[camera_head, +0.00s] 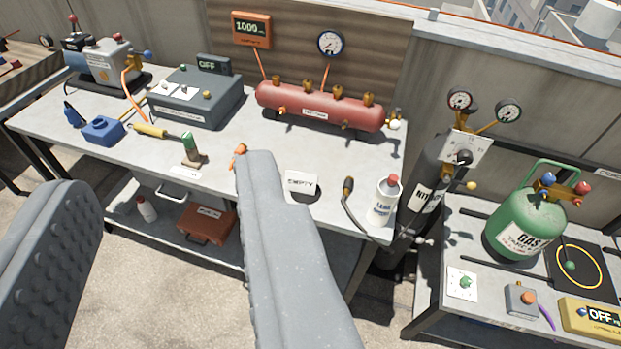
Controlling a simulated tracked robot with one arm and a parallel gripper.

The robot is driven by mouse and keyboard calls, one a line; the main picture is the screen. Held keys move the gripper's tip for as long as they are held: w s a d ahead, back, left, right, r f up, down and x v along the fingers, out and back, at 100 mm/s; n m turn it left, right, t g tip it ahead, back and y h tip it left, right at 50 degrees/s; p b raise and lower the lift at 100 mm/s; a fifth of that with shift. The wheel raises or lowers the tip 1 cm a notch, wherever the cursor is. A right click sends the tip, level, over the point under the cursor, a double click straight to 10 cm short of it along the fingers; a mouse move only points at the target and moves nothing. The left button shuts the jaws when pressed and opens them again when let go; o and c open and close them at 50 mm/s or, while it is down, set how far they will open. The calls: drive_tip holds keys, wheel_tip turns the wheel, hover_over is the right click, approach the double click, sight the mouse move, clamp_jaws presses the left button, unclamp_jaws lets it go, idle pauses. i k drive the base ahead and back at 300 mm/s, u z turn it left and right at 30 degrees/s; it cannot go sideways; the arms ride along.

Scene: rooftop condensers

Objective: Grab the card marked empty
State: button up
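The white card marked EMPTY (301,183) is on the grey workbench (230,165), near its front edge. It faces me, with a dark shadow at its foot; I cannot tell whether it lies flat or stands tilted. My gripper (160,172) is open and empty, its two grey fingers wide apart. The card shows just to the right of the right finger, outside the gap between the fingers. The right finger hides part of the bench front and the shelf below.
A white bottle with a red cap (386,200) and a black-handled hose tool (347,188) stand right of the card. A red tank (320,107) is behind it. A green-handled tool (190,150) is left. Another table (470,245) holds a green gas cylinder (527,222).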

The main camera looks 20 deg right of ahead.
sight(294, 181)
drive_tip(key=i, duration=0.85)
drive_tip(key=u, duration=0.05)
